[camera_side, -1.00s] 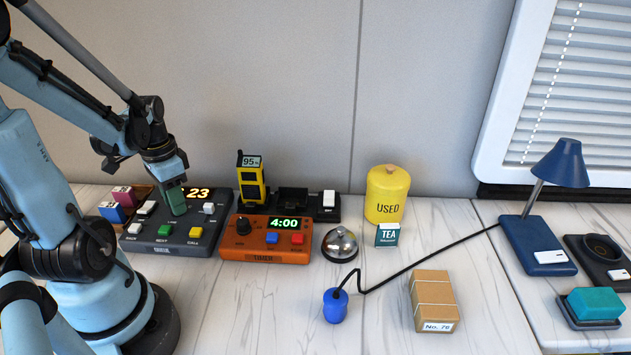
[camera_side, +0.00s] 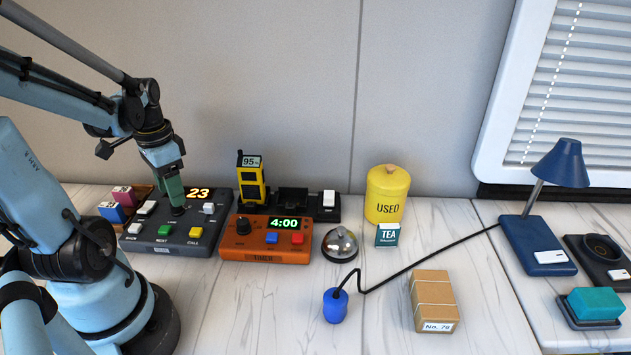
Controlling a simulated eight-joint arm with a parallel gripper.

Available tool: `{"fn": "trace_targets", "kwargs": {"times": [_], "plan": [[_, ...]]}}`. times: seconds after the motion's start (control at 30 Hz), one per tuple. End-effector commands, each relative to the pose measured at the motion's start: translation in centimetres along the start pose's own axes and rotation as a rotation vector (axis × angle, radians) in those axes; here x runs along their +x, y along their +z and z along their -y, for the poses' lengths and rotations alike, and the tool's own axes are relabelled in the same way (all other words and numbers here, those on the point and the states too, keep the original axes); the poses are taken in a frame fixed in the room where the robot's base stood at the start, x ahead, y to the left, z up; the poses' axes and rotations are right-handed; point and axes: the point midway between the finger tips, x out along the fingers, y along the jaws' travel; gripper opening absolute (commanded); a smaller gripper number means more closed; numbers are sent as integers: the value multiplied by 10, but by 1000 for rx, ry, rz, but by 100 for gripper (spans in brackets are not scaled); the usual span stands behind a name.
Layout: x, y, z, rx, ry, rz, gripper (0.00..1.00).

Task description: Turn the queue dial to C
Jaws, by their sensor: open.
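The queue box (camera_side: 152,239) is a dark grey console at the left, with a lit display (camera_side: 197,193) reading 23. It has a green button marked NEXT (camera_side: 165,230), a yellow button marked CALL (camera_side: 196,232) and a few white switches. My gripper (camera_side: 176,208) points down over the middle of the box, its green fingers at or just above a small dark knob, likely the queue dial. The fingers hide most of it, so its setting and any contact cannot be told. The jaws are open.
An orange timer (camera_side: 265,249) showing 4:00 stands close on the right of the queue box. A yellow handset (camera_side: 250,182) stands behind it. Small pink and blue blocks (camera_side: 112,211) sit at the left. A silver bell (camera_side: 340,244) and yellow canister (camera_side: 386,193) stand farther right.

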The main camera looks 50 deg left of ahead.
Motion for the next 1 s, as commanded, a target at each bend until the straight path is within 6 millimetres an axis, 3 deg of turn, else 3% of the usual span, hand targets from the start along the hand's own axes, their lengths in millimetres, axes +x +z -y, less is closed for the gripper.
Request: {"fn": "trace_targets", "kwargs": {"times": [0.6, 1.0], "plan": [[-76, 0, 0, 0, 0, 0, 55], [-90, 0, 0, 0, 0, 0, 55]]}}
